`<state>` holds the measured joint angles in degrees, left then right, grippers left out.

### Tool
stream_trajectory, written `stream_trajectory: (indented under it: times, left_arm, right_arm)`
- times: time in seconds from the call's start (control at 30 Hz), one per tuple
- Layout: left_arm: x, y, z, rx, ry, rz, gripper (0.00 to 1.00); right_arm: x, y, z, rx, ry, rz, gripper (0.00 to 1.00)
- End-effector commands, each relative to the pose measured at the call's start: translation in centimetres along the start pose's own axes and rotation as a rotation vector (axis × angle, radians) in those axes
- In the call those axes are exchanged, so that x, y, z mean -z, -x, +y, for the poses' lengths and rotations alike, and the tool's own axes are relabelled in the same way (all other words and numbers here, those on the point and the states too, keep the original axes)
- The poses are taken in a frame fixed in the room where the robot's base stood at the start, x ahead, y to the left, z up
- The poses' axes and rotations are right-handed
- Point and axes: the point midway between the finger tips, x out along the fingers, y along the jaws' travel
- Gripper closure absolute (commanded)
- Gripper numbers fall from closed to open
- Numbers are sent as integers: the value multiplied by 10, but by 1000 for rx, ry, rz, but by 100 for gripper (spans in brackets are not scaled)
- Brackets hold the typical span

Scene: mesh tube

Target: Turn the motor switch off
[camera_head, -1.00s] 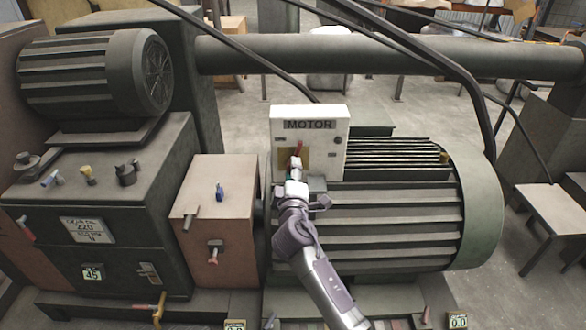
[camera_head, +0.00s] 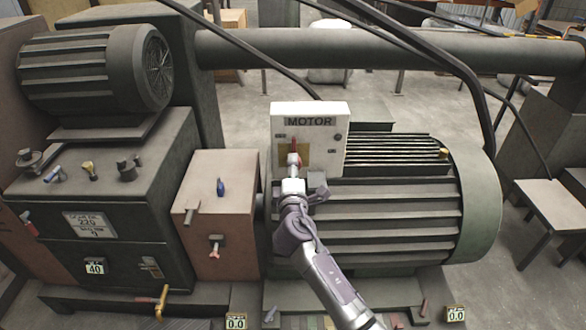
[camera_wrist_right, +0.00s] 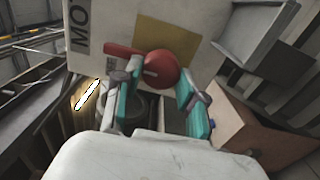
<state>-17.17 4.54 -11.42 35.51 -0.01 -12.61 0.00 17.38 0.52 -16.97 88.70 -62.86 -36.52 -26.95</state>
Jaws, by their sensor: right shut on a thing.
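The motor switch box (camera_head: 330,140) is a white panel labelled MOTOR, standing in front of the big ribbed motor. Its red switch lever (camera_head: 294,144) stands about upright over a tan plate. In the right wrist view the lever's red rounded end (camera_wrist_right: 160,70) sits at the fingertips, against the tan plate (camera_wrist_right: 165,38). My right gripper (camera_head: 293,161) reaches up from below and is shut on the lever. Its teal fingers (camera_wrist_right: 158,92) lie on either side of the lever and hide part of it. My left gripper is out of view.
The ribbed motor (camera_head: 400,212) lies right of and behind my right arm. A brown box (camera_head: 220,250) with small levers and a dark machine (camera_head: 120,230) stand to the left. A thick pipe (camera_head: 400,54) and hanging cables cross behind the switch box.

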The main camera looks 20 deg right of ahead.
Motion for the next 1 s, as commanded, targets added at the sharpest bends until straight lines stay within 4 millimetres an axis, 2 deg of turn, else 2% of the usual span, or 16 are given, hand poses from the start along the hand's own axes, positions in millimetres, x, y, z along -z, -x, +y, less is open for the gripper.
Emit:
stream_trajectory:
  times: [0.07,0.1,0.23,0.53,0.63,0.77,1.0]
  left_arm:
    - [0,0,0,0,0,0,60]
    - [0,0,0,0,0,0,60]
    - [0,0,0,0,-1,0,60]
    - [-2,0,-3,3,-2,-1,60]
    - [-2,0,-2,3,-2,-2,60]
    - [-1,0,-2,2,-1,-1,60]
    - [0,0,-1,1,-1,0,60]
  right_arm:
    - [0,0,0,-1,3,1,94]
    - [0,0,0,-1,3,1,55]
    - [0,0,0,-1,2,1,34]
    - [0,1,0,0,0,0,34]
    - [0,7,0,0,0,1,34]
    - [0,28,-1,1,-2,2,34]
    - [0,80,-2,3,-2,2,34]
